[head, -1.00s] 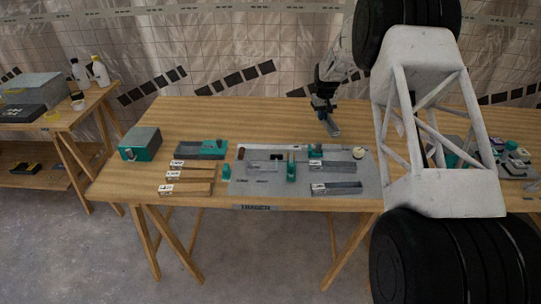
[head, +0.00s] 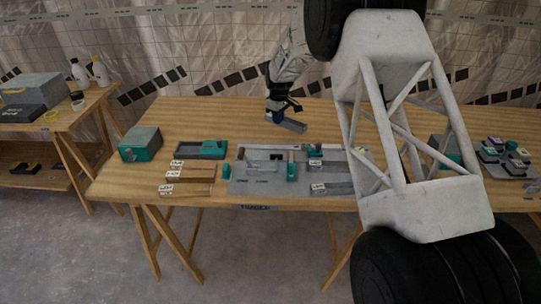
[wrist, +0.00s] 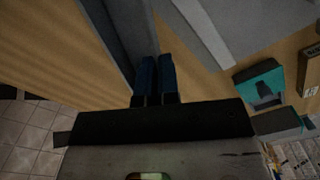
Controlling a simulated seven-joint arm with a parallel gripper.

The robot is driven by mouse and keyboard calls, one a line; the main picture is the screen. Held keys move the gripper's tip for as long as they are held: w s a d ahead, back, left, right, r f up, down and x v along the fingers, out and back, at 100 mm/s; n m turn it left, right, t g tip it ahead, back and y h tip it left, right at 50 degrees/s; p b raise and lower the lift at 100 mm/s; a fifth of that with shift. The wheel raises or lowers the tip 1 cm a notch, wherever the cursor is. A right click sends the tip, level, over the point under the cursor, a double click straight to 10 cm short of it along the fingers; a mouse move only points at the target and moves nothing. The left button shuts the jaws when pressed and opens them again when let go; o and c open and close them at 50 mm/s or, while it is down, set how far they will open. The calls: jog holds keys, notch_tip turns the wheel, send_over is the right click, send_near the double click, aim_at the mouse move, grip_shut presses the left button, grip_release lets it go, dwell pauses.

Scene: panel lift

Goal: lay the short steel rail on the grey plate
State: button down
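My gripper (head: 277,117) is above the back of the table in the head view, shut on a grey steel rail (head: 292,126). The rail points down toward the front right and hangs above the wood, apart from the plate. In the wrist view my two blue fingers (wrist: 156,78) are close together at the end of the grey rail (wrist: 118,32), which runs up to the left. The grey plate (head: 245,186) lies on the table, in front of the rail. Part of its right side is hidden by the white frame.
Teal blocks (head: 292,172) and labelled grey bars (head: 338,188) stand on the plate. Left of it are a teal tray (head: 202,149), labelled wooden strips (head: 190,177) and a teal-fronted box (head: 141,144). A side table (head: 70,122) holds bottles. The back left of the table is clear.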

jog(key=s+a+r+n, duration=0.1)
jog(key=s+a+n, duration=0.5)
jog(key=s+a, duration=0.2)
jog(key=shift+s+r, duration=0.4)
jog(key=shift+s, duration=0.6)
jog(key=shift+f, duration=0.1)
send_over(257, 157)
jog(key=shift+f, duration=3.05)
jog(key=shift+f, duration=0.1)
jog(key=shift+f, duration=1.8)
jog(key=shift+f, duration=0.1)
jog(key=c, duration=1.4)
grip_release()
jog(key=shift+o, duration=0.2)
